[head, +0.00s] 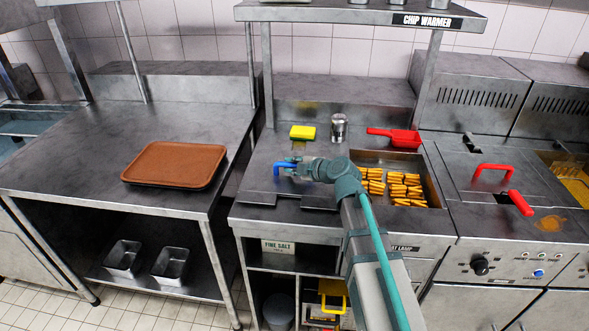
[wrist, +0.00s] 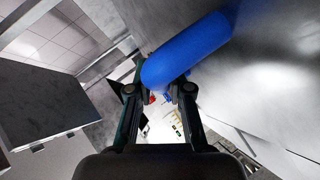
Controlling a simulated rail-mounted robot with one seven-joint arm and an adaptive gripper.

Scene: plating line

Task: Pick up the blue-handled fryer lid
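The blue handle (head: 285,167) of the metal fryer lid (head: 290,188) shows on the left part of the chip warmer counter in the head view. The lid lies flat. My gripper (head: 299,161) is at the handle, and the gripper and wrist hide part of it. In the wrist view the blue handle (wrist: 187,50) is large and close, with its rounded near end by the two fingertips. My gripper (wrist: 159,88) has its fingers spread apart, one on each side of that end. I see no clear grip on the handle.
A tray of chips (head: 433,184) is right of my wrist. A yellow sponge (head: 302,132), a metal shaker (head: 339,127) and a red scoop (head: 401,138) stand behind. Red-handled fryer lids (head: 480,190) are at right. A brown tray (head: 175,164) lies on the left table.

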